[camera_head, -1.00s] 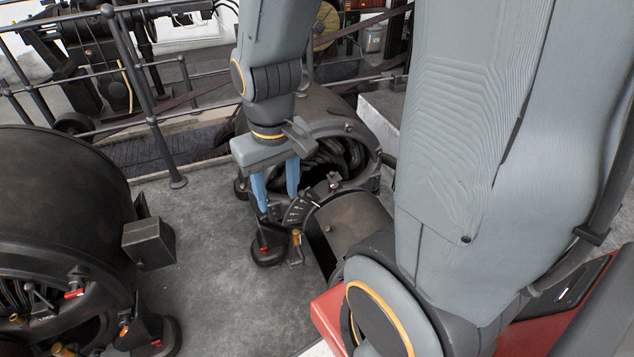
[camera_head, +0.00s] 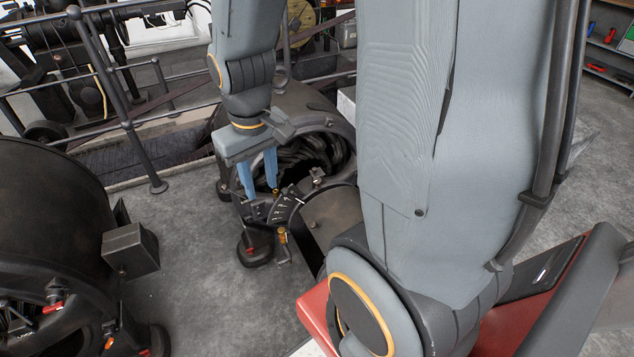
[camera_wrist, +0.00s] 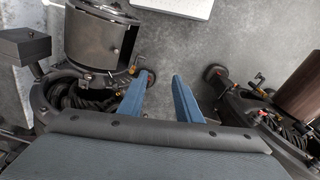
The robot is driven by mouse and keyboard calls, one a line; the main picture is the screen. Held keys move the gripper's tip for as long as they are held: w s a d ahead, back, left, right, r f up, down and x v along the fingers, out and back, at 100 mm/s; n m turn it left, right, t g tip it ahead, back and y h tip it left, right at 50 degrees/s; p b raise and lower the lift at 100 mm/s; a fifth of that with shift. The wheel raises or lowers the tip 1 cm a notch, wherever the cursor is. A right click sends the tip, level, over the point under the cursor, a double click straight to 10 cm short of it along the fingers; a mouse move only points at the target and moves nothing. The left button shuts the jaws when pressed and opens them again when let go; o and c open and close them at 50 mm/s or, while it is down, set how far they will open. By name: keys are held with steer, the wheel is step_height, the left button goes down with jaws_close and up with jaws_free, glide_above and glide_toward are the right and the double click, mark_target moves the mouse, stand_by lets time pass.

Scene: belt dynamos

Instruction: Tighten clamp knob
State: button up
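My gripper (camera_head: 262,193) is open and empty, its two blue fingers pointing down in front of the nearer dynamo's round housing (camera_head: 341,130). A small brass knob (camera_head: 277,192) shows just beside the right fingertip, at the end of a dark curved scale plate (camera_head: 286,208) with pale marks. I cannot tell if the finger touches it. A brass-topped handle (camera_head: 282,237) stands below the plate. I cannot tell which of these is the clamp knob. In the wrist view the gripper (camera_wrist: 160,83) is open over grey floor, with a brass piece (camera_wrist: 132,70) left of the left finger.
A dark foot with a red knob (camera_head: 251,250) is below the fingers. Another dynamo (camera_head: 50,215) with a projecting box (camera_head: 130,250) stands at left. A railing (camera_head: 110,80) runs behind. Grey floor (camera_head: 190,270) between the machines is clear.

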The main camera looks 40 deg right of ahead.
steer(key=w+d+f+n+b, duration=0.1)
steer(key=w+d+f+b, duration=0.6)
steer(key=w+d+f, duration=0.65)
steer(key=n+h+b, duration=0.2)
steer(key=b, duration=0.3)
glide_above(318, 180)
steer(key=a, duration=0.1)
steer(key=shift+g, duration=0.3)
steer(key=f, duration=1.2)
steer(key=shift+s+f, duration=0.2)
steer(key=shift+w+d+f, duration=0.1)
steer(key=shift+d+f, duration=0.05)
steer(key=shift+f, duration=1)
steer(key=shift+w+d+f, duration=0.1)
steer(key=shift+d+f, duration=0.05)
steer(key=shift+f, duration=0.95)
steer(key=shift+d+f, duration=0.15)
steer(key=shift+f, duration=1)
steer(key=c, duration=0.7)
